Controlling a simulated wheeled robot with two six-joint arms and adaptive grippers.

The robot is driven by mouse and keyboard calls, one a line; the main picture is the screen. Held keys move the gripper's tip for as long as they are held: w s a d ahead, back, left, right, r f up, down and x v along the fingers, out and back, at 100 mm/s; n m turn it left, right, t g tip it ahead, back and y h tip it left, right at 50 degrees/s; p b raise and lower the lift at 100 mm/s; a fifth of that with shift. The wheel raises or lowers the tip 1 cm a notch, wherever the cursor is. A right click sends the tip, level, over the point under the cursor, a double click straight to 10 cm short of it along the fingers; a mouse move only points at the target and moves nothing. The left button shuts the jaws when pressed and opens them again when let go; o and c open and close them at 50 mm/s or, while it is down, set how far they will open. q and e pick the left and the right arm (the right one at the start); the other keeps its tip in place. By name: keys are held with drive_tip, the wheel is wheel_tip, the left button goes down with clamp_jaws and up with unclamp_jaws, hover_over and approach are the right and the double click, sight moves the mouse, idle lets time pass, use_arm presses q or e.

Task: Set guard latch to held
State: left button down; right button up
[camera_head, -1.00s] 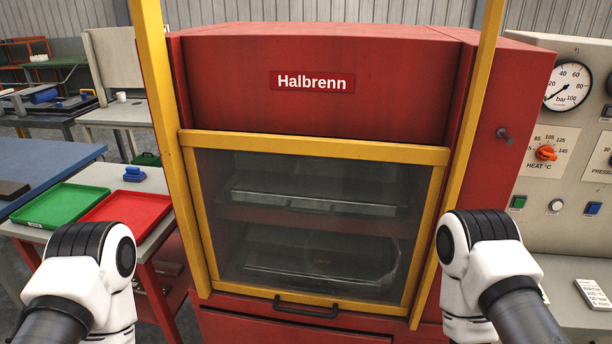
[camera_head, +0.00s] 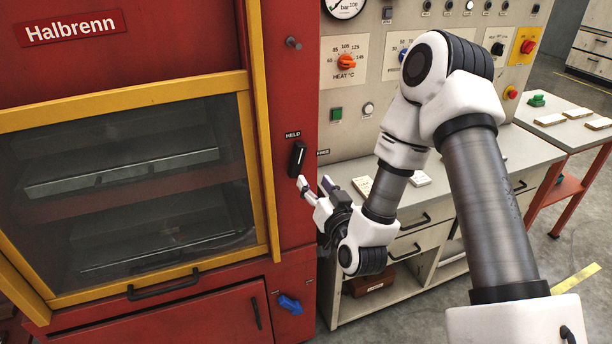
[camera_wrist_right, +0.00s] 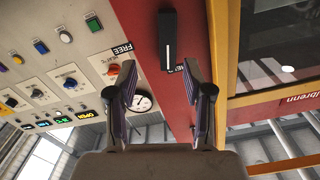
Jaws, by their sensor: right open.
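The guard latch (camera_head: 298,158) is a black handle with a white line on the red press frame, right of the yellow-framed guard. It stands nearly upright, in line with the HELD label (camera_head: 293,134) above it. The FREE label (camera_head: 323,152) is to its right. My right gripper (camera_head: 314,187) is open and empty, just below and right of the latch. In the right wrist view, upside down, the latch (camera_wrist_right: 167,50) shows beyond the open fingers, nearer the right one. I cannot tell whether a finger touches it. My left gripper is out of view.
The guard window (camera_head: 130,180) is down, with a black handle (camera_head: 163,285) at its bottom. A control panel (camera_head: 385,95) with knobs and a gauge stands behind my right arm. A bench with drawers (camera_head: 420,215) lies below it. A blue handle (camera_head: 290,304) projects lower on the press.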

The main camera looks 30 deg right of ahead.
sight(299, 163)
drive_tip(key=x, duration=0.2)
drive_tip(key=p+x, duration=0.1)
drive_tip(key=x, duration=0.2)
drive_tip(key=p+x, duration=0.1)
drive_tip(key=x, duration=0.1)
drive_tip(key=shift+w+a+r, duration=0.25)
drive_tip(key=shift+w+r, duration=0.05)
drive_tip(key=shift+r, duration=0.1)
drive_tip(key=shift+w, duration=0.15)
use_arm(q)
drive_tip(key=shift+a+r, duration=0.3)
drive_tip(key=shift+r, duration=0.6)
use_arm(e)
drive_tip(key=shift+a, duration=0.2)
clamp_jaws()
